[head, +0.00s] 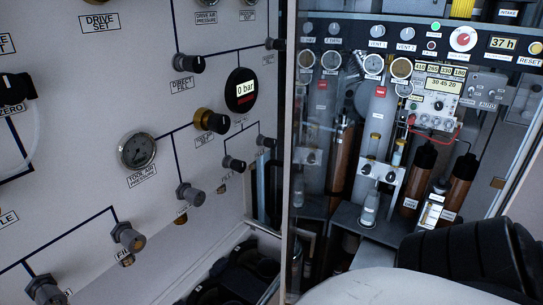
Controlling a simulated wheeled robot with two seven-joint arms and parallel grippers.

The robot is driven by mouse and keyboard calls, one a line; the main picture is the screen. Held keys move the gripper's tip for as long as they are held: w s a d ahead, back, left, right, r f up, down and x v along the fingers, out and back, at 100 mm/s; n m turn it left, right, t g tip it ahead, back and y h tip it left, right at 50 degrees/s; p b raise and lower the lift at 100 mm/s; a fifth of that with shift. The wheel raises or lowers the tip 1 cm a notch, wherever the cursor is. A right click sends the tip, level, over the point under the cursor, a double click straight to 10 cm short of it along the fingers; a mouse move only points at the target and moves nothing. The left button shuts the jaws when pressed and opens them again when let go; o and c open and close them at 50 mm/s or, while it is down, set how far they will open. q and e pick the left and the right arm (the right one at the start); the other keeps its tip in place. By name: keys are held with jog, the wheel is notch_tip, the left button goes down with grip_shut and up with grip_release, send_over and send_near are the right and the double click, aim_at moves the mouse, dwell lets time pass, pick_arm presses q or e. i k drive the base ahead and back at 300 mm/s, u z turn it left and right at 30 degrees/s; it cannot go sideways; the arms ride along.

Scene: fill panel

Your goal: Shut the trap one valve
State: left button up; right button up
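No label that I can read says trap one, so I cannot tell which valve is the trap one valve. In the glazed cabinet at the right, a small pale valve block with dark knobs (382,174) sits in front of upright cylinders. A small knob labelled VENT 1 (377,31) and one labelled VENT 2 (407,33) are on the cabinet's top strip. Neither gripper shows in the head view. A white and black ribbed arm part, probably mine, fills the lower right and hides the cabinet's bottom there.
The white panel at the left carries knobs, including DIRECT FILL (190,64), a brass-and-black knob (211,121), a tool air pressure gauge (137,151) and a 0 bar display (241,89). The cabinet's glass edge (289,160) stands upright mid-view. Brown cylinders (417,180) stand inside.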

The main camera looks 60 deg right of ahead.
aim_at(365, 171)
jog(key=u, duration=0.6)
jog(key=k, duration=1.65)
jog(key=z, duration=0.6)
